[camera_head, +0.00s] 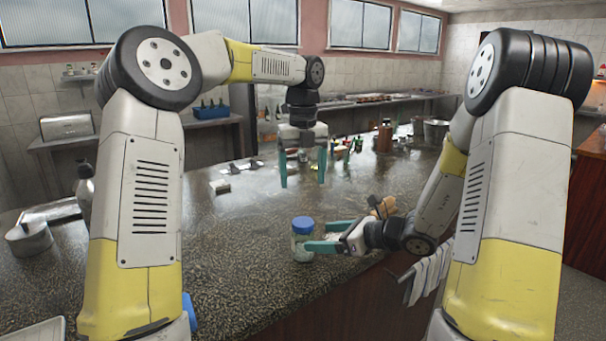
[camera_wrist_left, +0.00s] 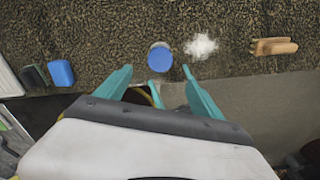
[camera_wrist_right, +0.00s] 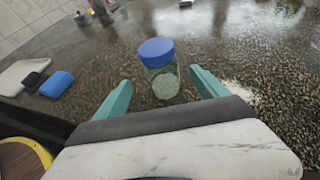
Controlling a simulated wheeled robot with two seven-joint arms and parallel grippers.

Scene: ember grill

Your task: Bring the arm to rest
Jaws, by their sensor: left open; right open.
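My left gripper (camera_head: 303,174) hangs above the dark speckled counter (camera_head: 240,210), fingers pointing down, open and empty. My right gripper (camera_head: 318,238) is low over the counter's front edge, open, its fingers pointing left toward a clear jar with a blue lid (camera_head: 302,238). The jar stands upright. In the right wrist view the jar (camera_wrist_right: 164,82) appears between and just ahead of the open fingertips; I cannot tell whether they touch it. In the left wrist view its blue lid (camera_wrist_left: 160,57) is seen from above, beyond the left fingers (camera_wrist_left: 157,88).
A blue block (camera_wrist_right: 57,84) lies further along the counter. A metal pot (camera_head: 28,238) stands at the left. Bottles and containers (camera_head: 385,138) crowd the back right. White towels (camera_head: 430,272) hang at the front.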

